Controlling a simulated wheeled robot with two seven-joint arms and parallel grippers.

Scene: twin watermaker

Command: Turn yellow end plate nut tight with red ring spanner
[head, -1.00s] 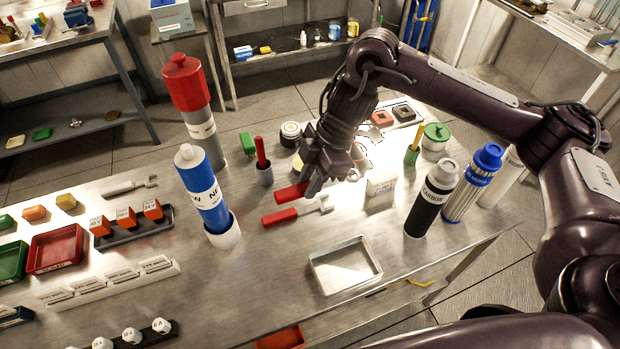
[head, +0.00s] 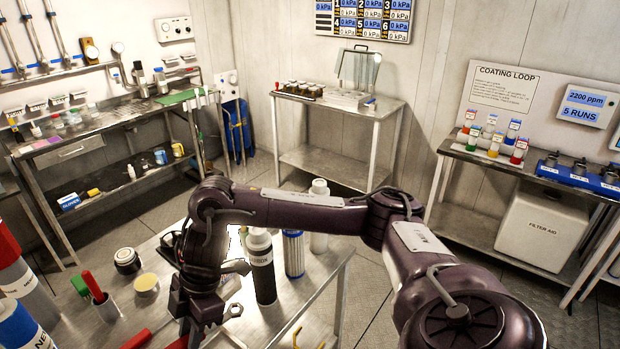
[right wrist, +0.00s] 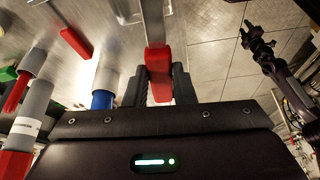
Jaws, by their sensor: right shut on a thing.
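My right gripper (right wrist: 161,78) is shut on the red handle (right wrist: 160,88) of a spanner in the right wrist view. The spanner's grey shaft (right wrist: 154,28) runs up out of the picture. In the head view my right gripper (head: 204,325) is low over the table, and part of a red handle shows by it. A second red handle (head: 137,340) lies to its left, partly cut off. My left gripper (right wrist: 256,36) shows small and dark at the right of the right wrist view, clear of the table; its jaws are unclear. I cannot make out the yellow end plate nut.
A black bottle (head: 262,268) and a blue-and-white cartridge (head: 292,254) stand right of my right arm. A cup with a red-handled tool (head: 93,287) and a yellow-topped jar (head: 147,285) stand left. Benches line the walls; floor lies between.

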